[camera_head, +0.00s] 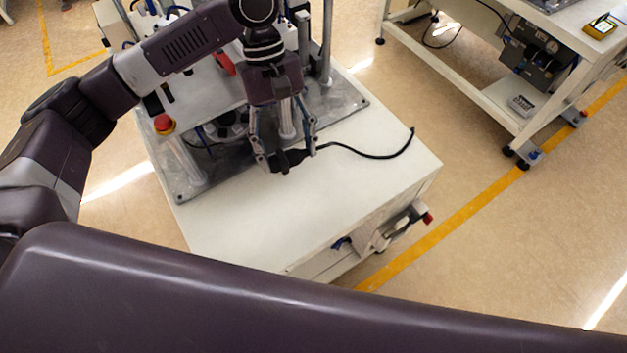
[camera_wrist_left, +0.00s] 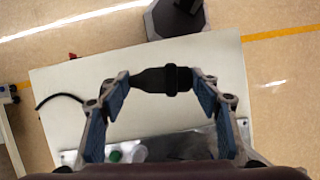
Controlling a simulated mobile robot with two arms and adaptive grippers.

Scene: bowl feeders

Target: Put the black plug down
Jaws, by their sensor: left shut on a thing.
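The black plug (camera_head: 287,159) is between the fingers of my left gripper (camera_head: 291,153), over the white top of the machine cabinet (camera_head: 250,215). In the left wrist view the plug (camera_wrist_left: 165,79) lies across between the two blue-padded fingers of the left gripper (camera_wrist_left: 163,84), which are shut on it at its ends. Its black cable (camera_head: 375,156) runs off to the right over the white top. I cannot tell whether the plug touches the surface. My right gripper does not show in either view.
A grey metal plate (camera_head: 205,187) with posts and a red button (camera_head: 164,124) stands behind and left of the plug. The front part of the white top is clear. A white workbench (camera_head: 480,85) stands at the upper right. My own arm crosses the foreground.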

